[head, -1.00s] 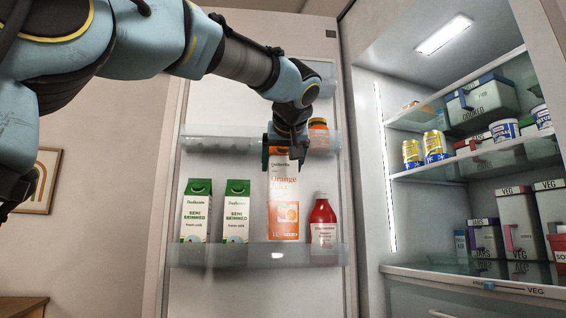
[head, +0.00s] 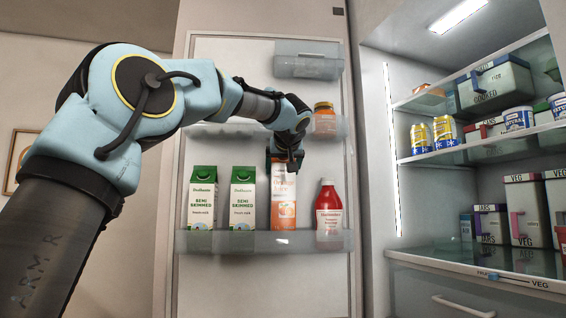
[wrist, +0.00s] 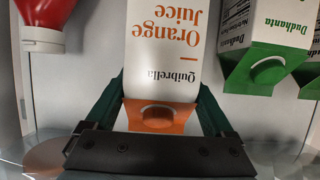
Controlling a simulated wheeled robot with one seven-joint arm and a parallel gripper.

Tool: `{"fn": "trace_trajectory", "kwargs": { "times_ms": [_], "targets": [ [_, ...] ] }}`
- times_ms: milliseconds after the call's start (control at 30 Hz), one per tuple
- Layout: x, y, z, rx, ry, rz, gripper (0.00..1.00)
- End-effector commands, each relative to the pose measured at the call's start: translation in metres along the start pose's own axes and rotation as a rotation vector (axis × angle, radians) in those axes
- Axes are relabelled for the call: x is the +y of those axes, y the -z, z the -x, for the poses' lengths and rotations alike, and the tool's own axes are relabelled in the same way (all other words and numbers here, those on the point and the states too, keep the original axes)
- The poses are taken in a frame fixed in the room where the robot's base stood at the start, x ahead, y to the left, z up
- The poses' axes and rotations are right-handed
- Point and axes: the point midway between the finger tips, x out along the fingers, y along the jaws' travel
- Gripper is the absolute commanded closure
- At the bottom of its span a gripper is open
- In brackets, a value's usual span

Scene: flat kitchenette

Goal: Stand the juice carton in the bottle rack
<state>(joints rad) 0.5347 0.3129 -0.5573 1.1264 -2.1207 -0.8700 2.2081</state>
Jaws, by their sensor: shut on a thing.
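The juice carton (head: 284,205) is white and orange and upright in the lower door shelf, the bottle rack (head: 205,243), between the milk cartons and the red bottle. Its lower end is behind the rack's front wall, so I cannot tell whether it touches the rack floor. My gripper (head: 286,163) is shut on the carton's top from above. In the wrist view the carton (wrist: 165,60) shows its "Orange Juice" print and orange top between the two dark fingers.
Two green-topped milk cartons (head: 202,198) (head: 242,198) stand left of the juice. A red bottle (head: 329,208) stands right. An orange-lidded jar (head: 325,119) sits on the door shelf above, near my wrist. Stocked fridge shelves (head: 475,150) are at the right.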

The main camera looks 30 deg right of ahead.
Motion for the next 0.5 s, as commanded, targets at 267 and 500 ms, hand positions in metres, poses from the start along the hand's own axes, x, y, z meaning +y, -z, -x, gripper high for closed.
{"fn": "trace_trajectory", "kwargs": {
  "times_ms": [267, 500],
  "targets": [
    [-0.001, -0.013, -0.004, 0.007, -0.001, 0.001, 1.00],
    [-0.001, -0.041, -0.016, 0.005, 0.001, -0.001, 1.00]
  ]
}}
